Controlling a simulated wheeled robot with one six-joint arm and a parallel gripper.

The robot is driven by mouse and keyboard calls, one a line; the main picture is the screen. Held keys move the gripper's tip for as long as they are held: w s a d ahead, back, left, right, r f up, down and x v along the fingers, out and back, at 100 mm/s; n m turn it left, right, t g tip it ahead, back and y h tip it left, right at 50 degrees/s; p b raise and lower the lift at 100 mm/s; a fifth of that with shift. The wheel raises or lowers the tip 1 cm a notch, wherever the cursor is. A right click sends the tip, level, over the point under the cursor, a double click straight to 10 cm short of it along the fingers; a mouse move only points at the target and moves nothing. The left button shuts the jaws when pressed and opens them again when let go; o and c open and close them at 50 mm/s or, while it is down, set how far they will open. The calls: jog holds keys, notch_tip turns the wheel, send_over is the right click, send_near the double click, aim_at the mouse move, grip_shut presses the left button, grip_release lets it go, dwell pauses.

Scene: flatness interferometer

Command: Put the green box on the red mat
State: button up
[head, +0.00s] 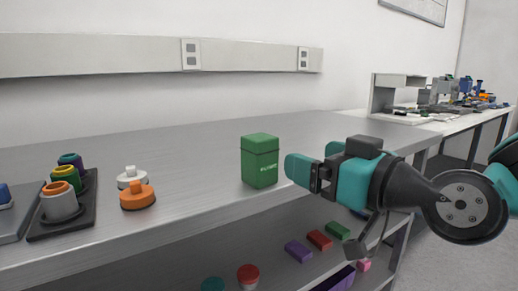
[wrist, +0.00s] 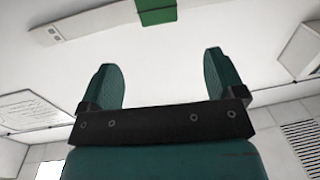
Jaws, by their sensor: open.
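The green box (head: 260,162) stands upright on the grey workbench, close to its front edge, in the head view. Part of a green shape, which looks like the box, shows at the top edge of the wrist view (wrist: 157,11). My gripper (head: 300,172) is just to the right of the box in the head view, at about the height of its lower half. In the wrist view my gripper (wrist: 163,75) has its two teal fingers spread apart with nothing between them. I see no red mat in either view.
On the workbench (head: 200,150), an orange knobbed piece (head: 138,196) and a white one (head: 130,177) stand left of the box. A dark tray (head: 62,215) holds several ringed parts. Coloured blocks lie on the lower shelf (head: 240,245). The bench behind the box is clear.

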aim_at(269, 145)
jog(key=p+x, duration=0.8)
jog(key=p, duration=0.1)
jog(key=shift+w+a+r+p, duration=0.1)
jog(key=shift+w+r+p, duration=0.1)
jog(key=shift+p, duration=0.15)
jog(key=shift+w+a+f, duration=0.15)
jog(key=shift+w+a, duration=0.15)
jog(key=p+x, duration=0.4)
jog(key=shift+w, duration=0.1)
jog(key=shift+w+a+f+p, duration=0.3)
jog(key=shift+w+p, duration=0.05)
jog(key=c, duration=1.2)
jog(key=shift+o, duration=0.2)
jog(key=shift+r, duration=0.1)
